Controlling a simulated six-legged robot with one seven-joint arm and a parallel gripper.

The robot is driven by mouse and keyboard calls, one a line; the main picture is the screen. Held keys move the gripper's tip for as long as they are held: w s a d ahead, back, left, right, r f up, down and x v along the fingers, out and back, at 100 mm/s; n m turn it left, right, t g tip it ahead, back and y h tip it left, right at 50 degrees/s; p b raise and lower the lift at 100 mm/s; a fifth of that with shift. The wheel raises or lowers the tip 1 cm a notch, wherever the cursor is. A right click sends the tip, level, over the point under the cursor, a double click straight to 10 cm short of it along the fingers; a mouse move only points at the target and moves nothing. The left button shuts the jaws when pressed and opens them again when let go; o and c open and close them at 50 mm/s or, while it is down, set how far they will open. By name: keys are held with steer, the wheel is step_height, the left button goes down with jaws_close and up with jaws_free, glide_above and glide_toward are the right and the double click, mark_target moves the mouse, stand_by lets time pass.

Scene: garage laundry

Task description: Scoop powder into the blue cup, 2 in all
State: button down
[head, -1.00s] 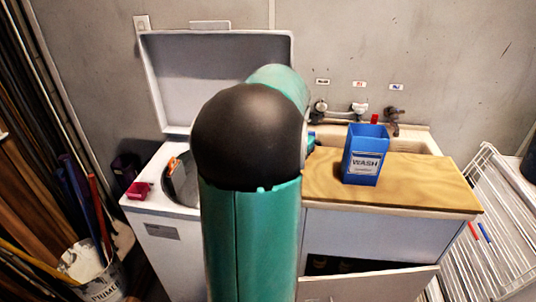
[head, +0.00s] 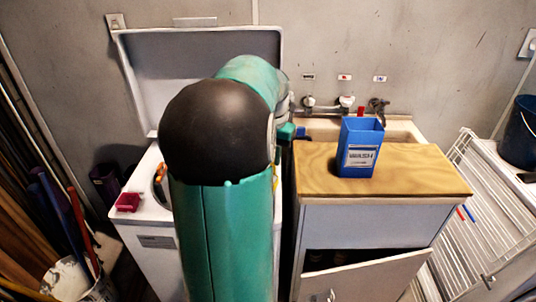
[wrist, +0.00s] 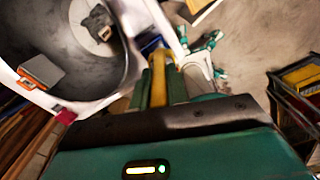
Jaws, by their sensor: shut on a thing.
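My gripper (wrist: 160,85) shows in the wrist view with its green fingers shut on a narrow yellow thing (wrist: 158,82), which looks like a handle; its far end is unclear. A small blue patch (wrist: 150,47) lies just beyond the fingers. In the head view my arm hides most of my gripper. A tall open-topped blue box labelled WASH (head: 360,152) stands upright on the wooden board (head: 420,175), right of my arm. A small blue piece (head: 300,132) shows beside my arm's end; I cannot tell whether it is the blue cup. No powder is visible.
The white washer (head: 135,225) stands left with its lid (head: 205,75) raised. A red container (head: 128,202) sits on its edge. Taps (head: 347,102) are behind the board. An open cabinet door (head: 375,278) and a white rack (head: 465,225) stand at the right.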

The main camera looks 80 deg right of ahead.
steer(key=shift+w+a+f, duration=0.1)
steer(key=shift+w, duration=0.25)
steer(key=shift+w+a+f+g+h, duration=0.15)
steer(key=shift+a+f+g+h, duration=0.15)
steer(key=shift+g+h, duration=0.3)
steer(key=shift+w+a+f+g, duration=0.1)
steer(key=shift+w+a+g, duration=0.05)
steer(key=shift+w+g, duration=0.3)
steer(key=shift+w+a+f+g+h, duration=0.15)
steer(key=shift+a+f+g+h, duration=0.2)
steer(key=shift+g+h, duration=0.4)
steer(key=w+a+f+g+h, duration=0.4)
steer(key=w+f+g+h, duration=0.2)
steer(key=g, duration=0.4)
steer(key=shift+h, duration=0.45)
steer(key=shift+f, duration=0.1)
